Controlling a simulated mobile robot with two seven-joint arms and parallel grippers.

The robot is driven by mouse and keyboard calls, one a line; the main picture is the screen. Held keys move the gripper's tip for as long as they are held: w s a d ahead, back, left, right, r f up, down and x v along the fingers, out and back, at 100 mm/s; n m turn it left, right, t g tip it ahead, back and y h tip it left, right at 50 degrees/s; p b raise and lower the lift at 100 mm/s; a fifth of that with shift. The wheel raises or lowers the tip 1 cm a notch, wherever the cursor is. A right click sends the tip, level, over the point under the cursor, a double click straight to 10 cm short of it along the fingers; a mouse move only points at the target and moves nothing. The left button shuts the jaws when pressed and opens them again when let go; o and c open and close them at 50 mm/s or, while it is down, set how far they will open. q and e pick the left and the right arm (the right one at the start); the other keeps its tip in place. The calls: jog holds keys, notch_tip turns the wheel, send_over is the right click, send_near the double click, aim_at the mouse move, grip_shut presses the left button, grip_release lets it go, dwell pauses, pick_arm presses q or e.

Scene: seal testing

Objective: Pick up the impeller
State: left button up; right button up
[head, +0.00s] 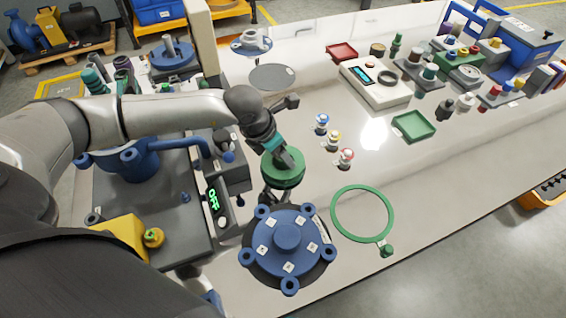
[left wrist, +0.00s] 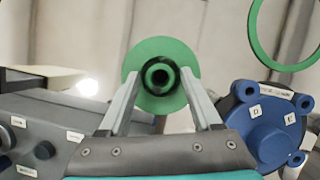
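The impeller is a green disc (head: 283,172) with a raised hub, near the middle of the head view, just behind the blue flanged housing. A grey support shows under it. In the left wrist view the disc (left wrist: 158,50) faces me with its round dark-rimmed hub in the centre. My left gripper (head: 290,160) reaches down to the disc from the left. In the left wrist view its two fingers (left wrist: 160,78) are apart, one on each side of the hub. I cannot tell whether they touch it. My right gripper is not in view.
The blue housing (head: 287,236) stands in front, with a green ring (head: 361,187) to its right. Three small bottles (head: 333,138) stand right of my gripper. A grey device with a lit display (head: 213,198) is at left. The right front table is clear.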

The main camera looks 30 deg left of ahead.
pick_arm(q)
grip_shut()
dwell(0.3)
dwell(0.3)
